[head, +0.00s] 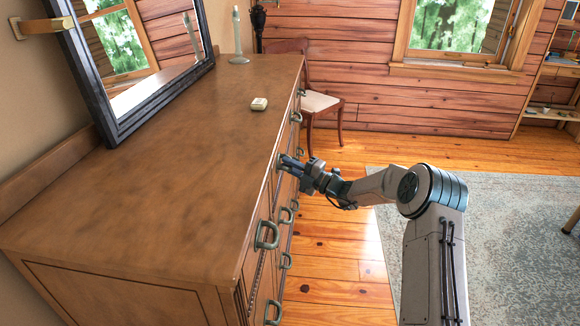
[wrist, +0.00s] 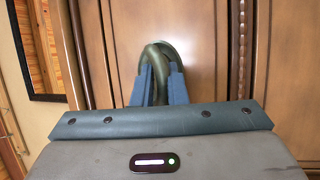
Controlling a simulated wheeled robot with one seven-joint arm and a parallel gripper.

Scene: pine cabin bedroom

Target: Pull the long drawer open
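The wooden dresser (head: 170,150) fills the left of the head view, with drawer fronts along its right side. In the wrist view a drawer front (wrist: 205,40) with a curved, dull green metal handle (wrist: 158,48) is close ahead. The drawer looks flush with its neighbours. My gripper (head: 287,163) is at this handle, on the upper part of the dresser's front. In the wrist view its two blue fingers (wrist: 160,88) lie on either side of the handle, close against it. The fingertips hide part of the handle.
Other handles (head: 267,235) stick out along the dresser front. A chair (head: 318,102) is beyond the dresser. Wooden floor (head: 330,240) beside the front is clear.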

